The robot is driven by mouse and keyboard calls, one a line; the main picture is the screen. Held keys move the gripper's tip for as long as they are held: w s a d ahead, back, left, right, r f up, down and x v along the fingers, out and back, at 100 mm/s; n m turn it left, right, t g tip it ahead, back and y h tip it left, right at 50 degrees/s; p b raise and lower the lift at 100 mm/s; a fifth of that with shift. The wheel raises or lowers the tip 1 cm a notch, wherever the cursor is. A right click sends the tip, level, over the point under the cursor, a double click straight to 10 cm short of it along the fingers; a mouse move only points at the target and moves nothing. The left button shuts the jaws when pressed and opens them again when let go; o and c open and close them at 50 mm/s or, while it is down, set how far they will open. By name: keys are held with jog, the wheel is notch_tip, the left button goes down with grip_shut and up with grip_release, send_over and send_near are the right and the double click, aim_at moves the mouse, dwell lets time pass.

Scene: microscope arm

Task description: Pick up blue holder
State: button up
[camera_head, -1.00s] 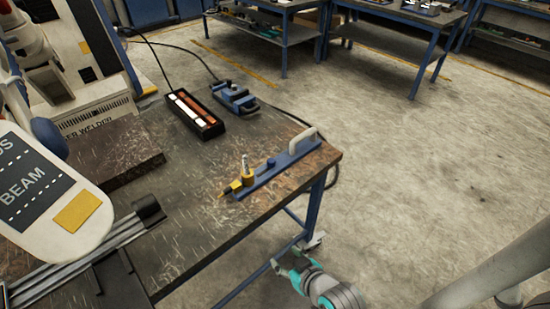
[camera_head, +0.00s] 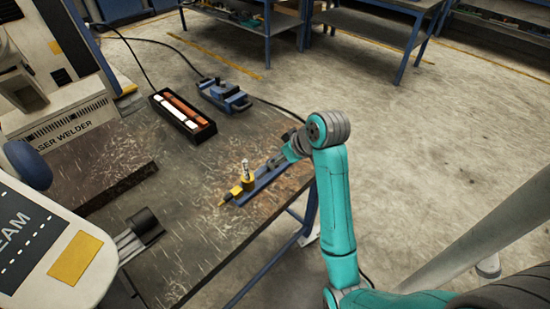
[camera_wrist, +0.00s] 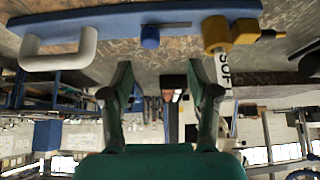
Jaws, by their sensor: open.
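The blue holder (camera_head: 266,180) is a long blue bar lying near the right edge of the worktable in the head view. A yellow clamp piece (camera_head: 247,183) with a small upright metal part sits at its left end. My gripper (camera_head: 279,161) is over the bar's right part and hides its white handle there. In the wrist view, the blue holder (camera_wrist: 180,13) spans the top, with the white handle (camera_wrist: 62,55) at left, a blue knob (camera_wrist: 150,37) in the middle and the yellow piece at right. My open gripper (camera_wrist: 163,80) has nothing between its fingers.
The worktable (camera_head: 190,240) also bears a black tray (camera_head: 182,117) with white and brown bars, and a blue device (camera_head: 224,95) with a cable. A laser welder (camera_head: 62,120) stands at left. Other benches stand behind; open floor lies right.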

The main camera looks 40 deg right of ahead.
jog(key=r, duration=0.1)
send_over(276, 174)
notch_tip(276, 174, down, 4)
jog(key=shift+f, duration=0.15)
jog(key=shift+d+x, duration=0.1)
jog(key=shift+x, duration=1.25)
jog(key=shift+d+x, duration=0.15)
jog(key=shift+x, duration=1.25)
jog(key=shift+s, duration=0.1)
grip_shut()
